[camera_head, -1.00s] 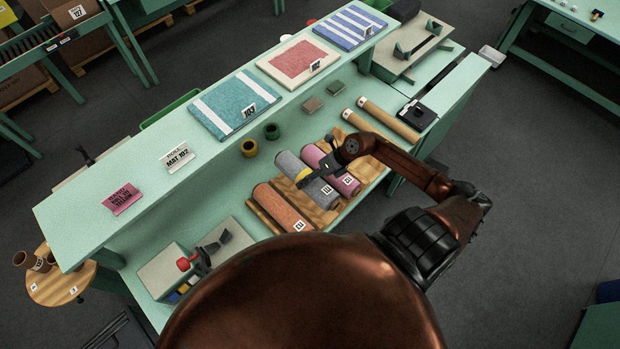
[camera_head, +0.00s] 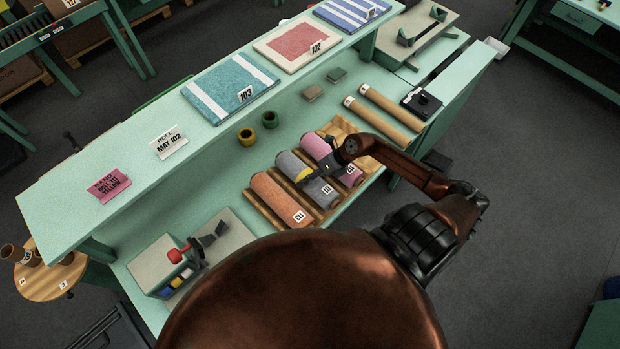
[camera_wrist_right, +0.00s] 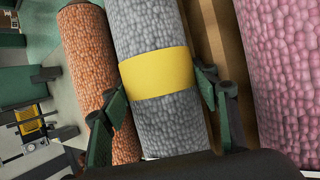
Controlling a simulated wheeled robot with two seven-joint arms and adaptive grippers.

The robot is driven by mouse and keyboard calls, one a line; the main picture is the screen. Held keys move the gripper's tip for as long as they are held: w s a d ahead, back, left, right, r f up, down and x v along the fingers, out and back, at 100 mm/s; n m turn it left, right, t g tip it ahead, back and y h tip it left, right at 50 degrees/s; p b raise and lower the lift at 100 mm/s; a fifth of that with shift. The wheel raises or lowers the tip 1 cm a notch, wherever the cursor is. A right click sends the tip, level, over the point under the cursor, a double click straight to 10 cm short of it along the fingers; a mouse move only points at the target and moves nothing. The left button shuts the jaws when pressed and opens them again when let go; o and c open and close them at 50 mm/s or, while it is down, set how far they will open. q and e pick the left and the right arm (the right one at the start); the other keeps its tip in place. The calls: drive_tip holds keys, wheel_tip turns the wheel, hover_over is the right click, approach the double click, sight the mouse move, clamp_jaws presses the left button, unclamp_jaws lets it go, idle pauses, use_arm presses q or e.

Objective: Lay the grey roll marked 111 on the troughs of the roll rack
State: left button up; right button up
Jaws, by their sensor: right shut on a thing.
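The grey roll (camera_head: 290,164) has a yellow band around its middle and a white number tag at its near end, too small to read surely. It is level with the wooden roll rack (camera_head: 337,125), between an orange roll and a pink roll and about parallel to them. My right gripper (camera_head: 308,173) is shut around the yellow band. In the right wrist view, its fingers (camera_wrist_right: 160,80) are on both sides of the grey roll (camera_wrist_right: 150,30). I cannot tell whether the roll touches its trough. My left gripper is not in view.
The orange roll (camera_head: 275,195) and the pink roll (camera_head: 316,146) lie close on either side. Two tan tubes (camera_head: 390,107) lie behind right. Yellow and green rings (camera_head: 270,119) stand behind. A raised shelf (camera_head: 130,140) with mats overhangs the back.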

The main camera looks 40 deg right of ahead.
drive_tip(key=o, duration=1.5)
drive_tip(key=shift+o, duration=0.2)
drive_tip(key=shift+d, duration=0.1)
drive_tip(key=v, duration=1.2)
